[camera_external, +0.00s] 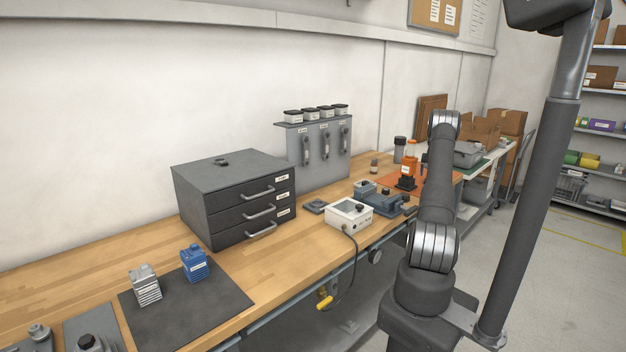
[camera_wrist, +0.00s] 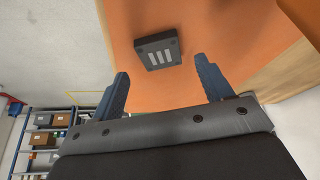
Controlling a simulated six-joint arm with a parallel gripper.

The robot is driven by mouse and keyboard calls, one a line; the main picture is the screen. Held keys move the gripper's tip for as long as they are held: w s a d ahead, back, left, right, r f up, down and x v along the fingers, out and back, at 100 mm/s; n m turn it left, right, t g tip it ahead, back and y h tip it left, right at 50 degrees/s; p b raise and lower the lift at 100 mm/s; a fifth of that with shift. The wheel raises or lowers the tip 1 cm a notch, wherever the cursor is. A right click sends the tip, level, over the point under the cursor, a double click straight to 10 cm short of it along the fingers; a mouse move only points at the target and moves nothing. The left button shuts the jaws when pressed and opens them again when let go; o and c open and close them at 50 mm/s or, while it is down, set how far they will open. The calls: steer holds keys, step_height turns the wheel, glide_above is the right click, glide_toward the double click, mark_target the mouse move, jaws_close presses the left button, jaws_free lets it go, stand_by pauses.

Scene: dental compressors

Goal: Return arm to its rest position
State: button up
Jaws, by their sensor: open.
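My gripper (camera_wrist: 162,65) shows in the wrist view with its two blue fingers spread apart and nothing between them that it holds. In the external view my arm rises at the right of the bench.
The wooden bench (camera_external: 292,262) carries a drawer cabinet (camera_external: 215,185), a white control box (camera_external: 348,214), a blue block (camera_external: 194,263) and a grey finned block (camera_external: 145,285) on a dark mat (camera_external: 205,310). An orange device (camera_external: 410,160) stands beside my arm. Open floor lies to the right.

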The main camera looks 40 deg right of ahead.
steer(key=v, duration=0.8)
steer(key=x, duration=1.2)
steer(key=r, duration=0.4)
steer(key=shift+s+r, duration=0.25)
steer(key=shift+r, duration=0.15)
steer(key=s+a+r, duration=0.1)
steer(key=s+r, duration=0.6)
steer(key=s, duration=0.5)
steer(key=w+a+f+n+y, duration=0.1)
steer(key=w+a+n+y, duration=0.1)
steer(key=a+n, duration=0.4)
steer(key=w+a+f+n+t+y, duration=0.1)
steer(key=w+a+n+y, duration=0.1)
steer(key=w+a+n, duration=0.3)
steer(key=w+a+f+n+t+y, duration=0.1)
steer(key=w+a+f+n+y, duration=0.1)
steer(key=a+n, duration=0.6)
steer(key=shift+w+a, duration=0.7)
steer(key=shift+a, duration=0.35)
